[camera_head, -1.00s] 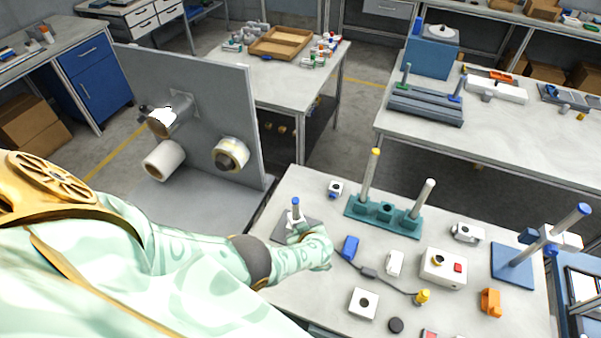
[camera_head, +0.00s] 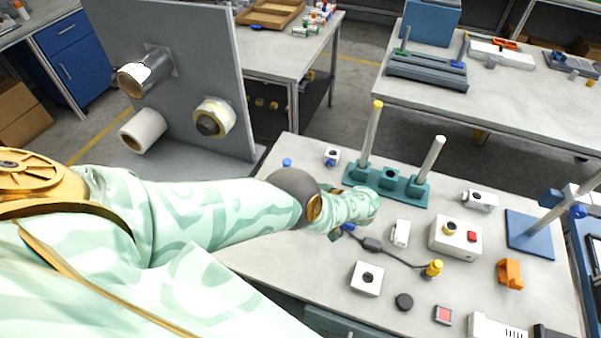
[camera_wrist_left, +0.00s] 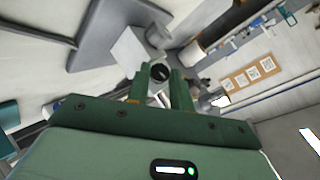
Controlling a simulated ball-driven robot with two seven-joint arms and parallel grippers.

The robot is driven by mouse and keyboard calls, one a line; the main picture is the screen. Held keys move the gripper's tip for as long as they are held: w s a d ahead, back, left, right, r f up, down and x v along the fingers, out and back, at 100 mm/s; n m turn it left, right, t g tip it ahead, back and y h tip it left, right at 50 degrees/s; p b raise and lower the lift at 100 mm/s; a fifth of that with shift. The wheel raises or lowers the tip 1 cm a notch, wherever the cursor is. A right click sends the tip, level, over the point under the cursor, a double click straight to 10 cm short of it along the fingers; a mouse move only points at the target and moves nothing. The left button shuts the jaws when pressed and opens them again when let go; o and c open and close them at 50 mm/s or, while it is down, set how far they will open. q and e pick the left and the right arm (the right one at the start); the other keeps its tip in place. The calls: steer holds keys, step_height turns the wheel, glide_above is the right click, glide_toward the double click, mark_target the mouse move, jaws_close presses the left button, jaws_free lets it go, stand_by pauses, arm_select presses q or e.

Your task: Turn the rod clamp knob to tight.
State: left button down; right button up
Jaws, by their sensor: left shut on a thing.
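A rod stand on a blue base (camera_head: 530,232) stands at the right in the head view. Its rod leans across the picture and carries a blue clamp block (camera_head: 550,198) and a blue knob (camera_head: 578,210). The marking of the knob's setting is too small to read. My left arm reaches in from the left, with its hand over the middle of the near table, well left of that stand. In the left wrist view my left gripper (camera_wrist_left: 161,82) is shut on a small dark round part (camera_wrist_left: 160,72). I cannot tell what that part belongs to. My right gripper is out of view.
A teal rack (camera_head: 388,188) with two upright rods stands just beyond the hand. A white box (camera_head: 454,240) with a red button, an orange block (camera_head: 510,274) and a yellow-ended cable (camera_head: 433,269) lie to the right. A blue top (camera_head: 287,162) shows behind my arm.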

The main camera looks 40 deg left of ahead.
arm_select(q)
steer(key=shift+w+f+m+g+y+b, duration=0.15)
steer(key=shift+m+g+y+b, duration=0.4)
steer(key=shift+b, duration=1.05)
steer(key=c, duration=1.5)
jaws_free()
